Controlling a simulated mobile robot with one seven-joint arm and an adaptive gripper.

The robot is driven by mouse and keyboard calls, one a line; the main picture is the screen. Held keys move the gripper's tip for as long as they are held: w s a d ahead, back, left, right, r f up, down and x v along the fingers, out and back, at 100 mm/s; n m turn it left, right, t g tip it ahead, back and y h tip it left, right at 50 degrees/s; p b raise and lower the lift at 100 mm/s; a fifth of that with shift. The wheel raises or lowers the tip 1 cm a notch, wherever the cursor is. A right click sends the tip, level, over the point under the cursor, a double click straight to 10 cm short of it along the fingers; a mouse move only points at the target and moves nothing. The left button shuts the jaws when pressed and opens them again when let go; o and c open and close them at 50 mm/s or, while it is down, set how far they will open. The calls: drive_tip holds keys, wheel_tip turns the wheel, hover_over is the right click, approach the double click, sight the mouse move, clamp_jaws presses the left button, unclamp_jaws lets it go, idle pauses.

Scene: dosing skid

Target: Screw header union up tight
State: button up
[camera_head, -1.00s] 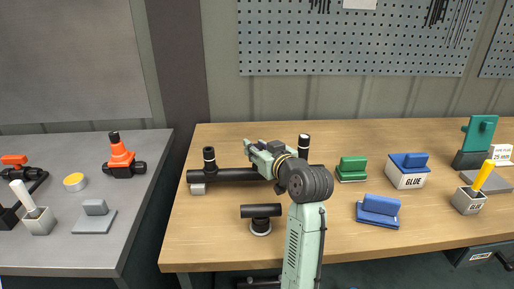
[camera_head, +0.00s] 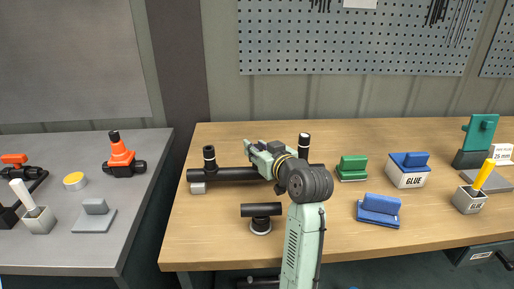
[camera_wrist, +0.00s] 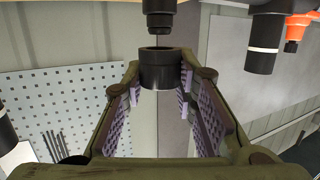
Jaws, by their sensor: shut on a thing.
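A black header pipe (camera_head: 235,174) lies along the wooden bench, with an upright stub (camera_head: 209,158) near its left end and another (camera_head: 304,143) on the right. My gripper (camera_head: 252,150) is over the middle of the pipe. In the wrist view, my gripper (camera_wrist: 160,78) has its purple padded jaws shut on a black round collar, which I take for the header union (camera_wrist: 158,68). A black stepped pipe end (camera_wrist: 158,20) lines up with the collar's open mouth. I cannot tell whether they are threaded together. In the head view my gripper and arm hide the union.
A black tee on a round base (camera_head: 261,217) stands in front of the pipe. An orange-topped valve (camera_head: 121,158) stands on the grey table at left.

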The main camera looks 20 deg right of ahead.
sight(257, 147)
drive_tip(key=shift+f+b, duration=0.65)
drive_tip(key=shift+f, duration=0.35)
drive_tip(key=o, duration=1)
drive_tip(key=shift+o, duration=0.2)
drive_tip(key=shift+r, duration=0.1)
wheel_tip(257, 147, up, 10)
